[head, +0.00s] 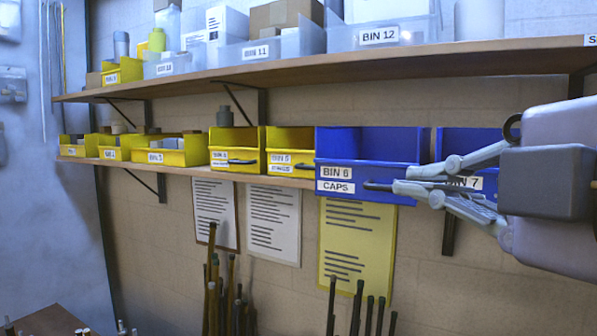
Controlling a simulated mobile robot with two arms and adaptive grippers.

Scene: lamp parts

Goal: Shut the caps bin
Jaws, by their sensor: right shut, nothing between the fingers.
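The caps bin (345,172) is a blue open-topped bin labelled "BIN 6 CAPS" on the lower shelf, right of the middle of the head view. It juts out past the shelf's front edge, farther than the yellow bins to its left. A dark bar handle (377,186) crosses its front. My right gripper (399,184) is shut and empty, coming in from the right. Its fingertips overlap the right part of the bin's front, at the right end of the handle; I cannot tell whether they touch. The bin's inner floor is hidden. My left gripper is out of view.
Blue Bin 7 (465,142) sits right of the caps bin, partly behind my gripper. A yellow Bin 5 (290,140) stands close on the left. The upper shelf (300,66) with Bin 12 (380,36) runs above. Paper sheets hang below, with dark rods (359,305) beneath.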

